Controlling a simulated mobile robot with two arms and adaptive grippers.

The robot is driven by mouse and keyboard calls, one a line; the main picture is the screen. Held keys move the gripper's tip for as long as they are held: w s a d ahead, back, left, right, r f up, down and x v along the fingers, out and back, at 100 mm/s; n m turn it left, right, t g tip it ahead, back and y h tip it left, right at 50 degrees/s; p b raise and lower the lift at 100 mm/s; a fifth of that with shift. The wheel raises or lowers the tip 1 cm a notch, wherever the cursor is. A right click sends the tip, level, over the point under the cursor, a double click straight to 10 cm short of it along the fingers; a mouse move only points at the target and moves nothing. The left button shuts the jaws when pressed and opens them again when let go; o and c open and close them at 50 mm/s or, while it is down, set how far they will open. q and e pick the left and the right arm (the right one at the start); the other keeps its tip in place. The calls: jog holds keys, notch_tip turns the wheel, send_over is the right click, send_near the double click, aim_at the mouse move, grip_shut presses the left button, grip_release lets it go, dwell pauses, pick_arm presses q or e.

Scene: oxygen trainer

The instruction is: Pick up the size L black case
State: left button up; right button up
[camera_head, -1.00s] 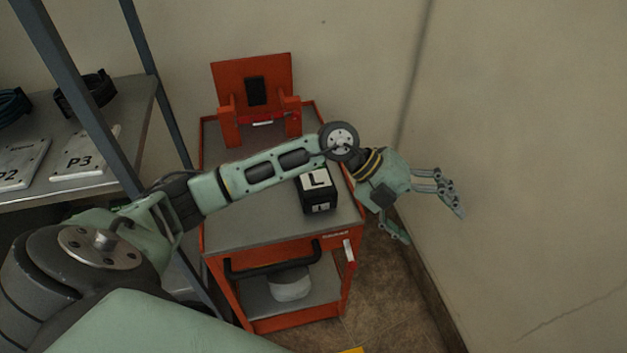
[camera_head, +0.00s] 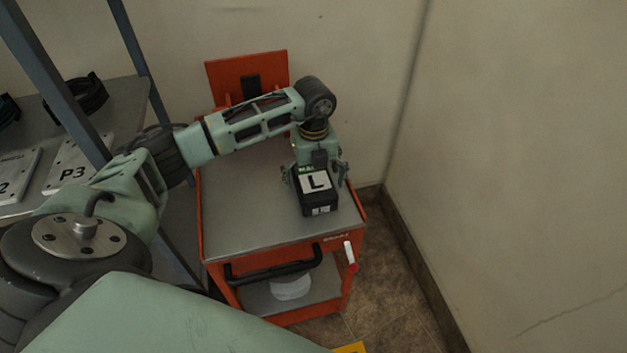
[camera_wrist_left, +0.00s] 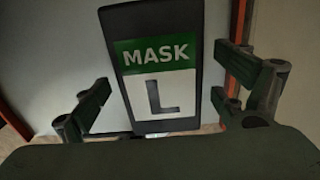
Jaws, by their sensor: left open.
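The size L black case (camera_head: 318,203) stands on the grey top of the orange cart (camera_head: 250,215). It carries a white label with a black L. In the left wrist view the case (camera_wrist_left: 155,25) shows a green MASK label above the L, between the open fingers. My left gripper (camera_head: 317,177) is open, pointing down at the back of the case, with a finger showing on either side. In the left wrist view the gripper (camera_wrist_left: 160,105) has gaps between its fingers and the case. My right gripper is not in view.
A shelf (camera_head: 115,110) on a blue-grey frame stands at the left, with a P3 plate (camera_head: 72,170) and a black coil (camera_head: 78,97). An orange upright panel (camera_head: 225,75) rises at the cart's back. Walls close off the back and right. The cart top left of the case is clear.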

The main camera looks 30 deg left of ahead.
pick_arm(q)
jog(key=shift+a+f, duration=0.1)
jog(key=shift+f, duration=0.6)
jog(key=shift+w+a+f, duration=0.1)
jog(key=shift+w+f, duration=0.05)
jog(key=shift+f, duration=0.25)
jog(key=c, duration=1.7)
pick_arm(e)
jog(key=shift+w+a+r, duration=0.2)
